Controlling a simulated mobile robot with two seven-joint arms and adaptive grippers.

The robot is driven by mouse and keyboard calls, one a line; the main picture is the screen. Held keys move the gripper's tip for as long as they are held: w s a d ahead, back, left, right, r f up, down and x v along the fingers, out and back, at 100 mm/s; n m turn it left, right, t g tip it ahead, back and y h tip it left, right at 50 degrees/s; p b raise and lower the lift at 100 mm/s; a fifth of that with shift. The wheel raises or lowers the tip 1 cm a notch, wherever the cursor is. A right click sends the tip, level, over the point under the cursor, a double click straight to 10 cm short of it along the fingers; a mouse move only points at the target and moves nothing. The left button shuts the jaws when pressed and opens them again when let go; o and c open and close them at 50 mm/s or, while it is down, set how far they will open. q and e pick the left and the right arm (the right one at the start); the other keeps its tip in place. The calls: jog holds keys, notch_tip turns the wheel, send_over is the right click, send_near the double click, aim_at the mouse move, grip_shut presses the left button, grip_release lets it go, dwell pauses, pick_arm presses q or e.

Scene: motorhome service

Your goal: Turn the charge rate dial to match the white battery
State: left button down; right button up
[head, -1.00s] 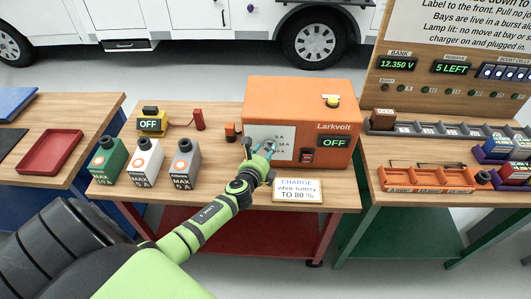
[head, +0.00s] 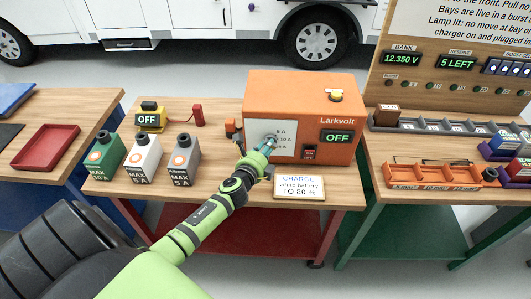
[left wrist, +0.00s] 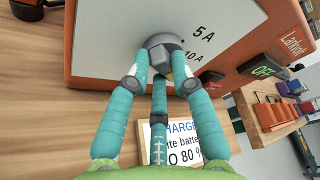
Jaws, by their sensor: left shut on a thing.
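The orange Larkvolt charger (head: 300,92) stands on the middle bench, with a pale dial plate (head: 254,128) on its front. My left gripper (head: 268,143) is at that plate. In the left wrist view its teal fingers (left wrist: 160,72) are shut around the grey charge rate dial (left wrist: 163,42). Marks for 5 A and 10 A show right of the dial; other marks and the pointer are partly hidden. The charger display (head: 337,136) reads OFF. The white battery (head: 144,154) stands between a green and a grey one; its rating digit is too small to read surely.
A sign (head: 299,187) at the bench front says to charge the white battery to 80 %. A yellow meter (head: 149,119) reading OFF stands behind the batteries. A red switch (head: 309,152) is right of the dial plate. An orange tray (head: 435,176) is on the right bench.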

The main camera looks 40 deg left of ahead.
pick_arm(q)
jog(key=shift+w+d+f+n+t+y+b, duration=0.1)
jog(key=shift+d+f+n+t+y+b, duration=0.5)
jog(key=shift+n+b, duration=2.1)
jog(key=shift+w+a+r+n+t+y+b, duration=0.2)
jog(key=shift+n+t+b, duration=0.95)
jog(key=shift+n+b, duration=1.55)
jog(key=shift+s+d+f+n+t+y+b, duration=0.2)
jog(key=shift+n+t+b, duration=0.65)
jog(key=shift+n+b, duration=1.85)
jog(key=shift+w+r+m+b, duration=0.15)
jog(key=shift+m+b, duration=0.25)
jog(key=shift+b, duration=0.15)
jog(key=c, duration=1.1)
grip_release()
jog(key=shift+r, duration=0.1)
jog(key=shift+o, duration=0.2)
jog(key=shift+a+f, duration=0.1)
jog(key=shift+f, duration=0.15)
